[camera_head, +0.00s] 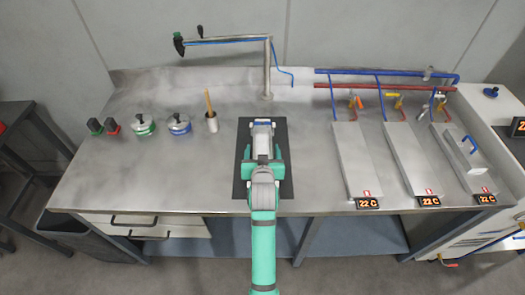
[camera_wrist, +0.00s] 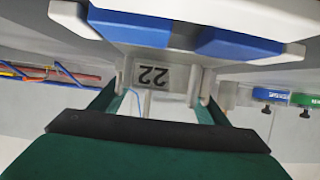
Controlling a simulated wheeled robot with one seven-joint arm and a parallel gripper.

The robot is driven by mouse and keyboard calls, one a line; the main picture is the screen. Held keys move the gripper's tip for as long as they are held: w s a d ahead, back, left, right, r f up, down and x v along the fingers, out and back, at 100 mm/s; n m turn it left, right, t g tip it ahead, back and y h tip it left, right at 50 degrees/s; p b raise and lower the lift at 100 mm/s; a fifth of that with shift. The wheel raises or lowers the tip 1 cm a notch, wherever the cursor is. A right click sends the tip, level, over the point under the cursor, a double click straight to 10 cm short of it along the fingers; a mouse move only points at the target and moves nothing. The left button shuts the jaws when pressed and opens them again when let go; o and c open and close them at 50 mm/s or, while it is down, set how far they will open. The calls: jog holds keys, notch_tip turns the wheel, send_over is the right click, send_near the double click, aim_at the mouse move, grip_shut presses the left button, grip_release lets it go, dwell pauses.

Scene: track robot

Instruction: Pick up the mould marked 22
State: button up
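A pale tag marked 22 (camera_wrist: 153,76) shows upside down in the wrist view, between the two fingers of my gripper (camera_wrist: 162,88). Above it in that view is a large white body with blue parts (camera_wrist: 240,42). The fingers are apart, one on each side of the tagged part. I cannot tell whether they touch it.
Three metal plates (camera_head: 357,160) with number displays (camera_head: 368,203) lie on the steel bench to the right; the rightmost bears a block with a blue handle (camera_head: 470,144). Jars (camera_head: 143,125) and a pot (camera_head: 212,122) stand left. A tap (camera_head: 267,70) rises behind the mat.

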jog(key=c, duration=1)
jog(key=shift+r, duration=0.15)
jog(key=c, duration=0.4)
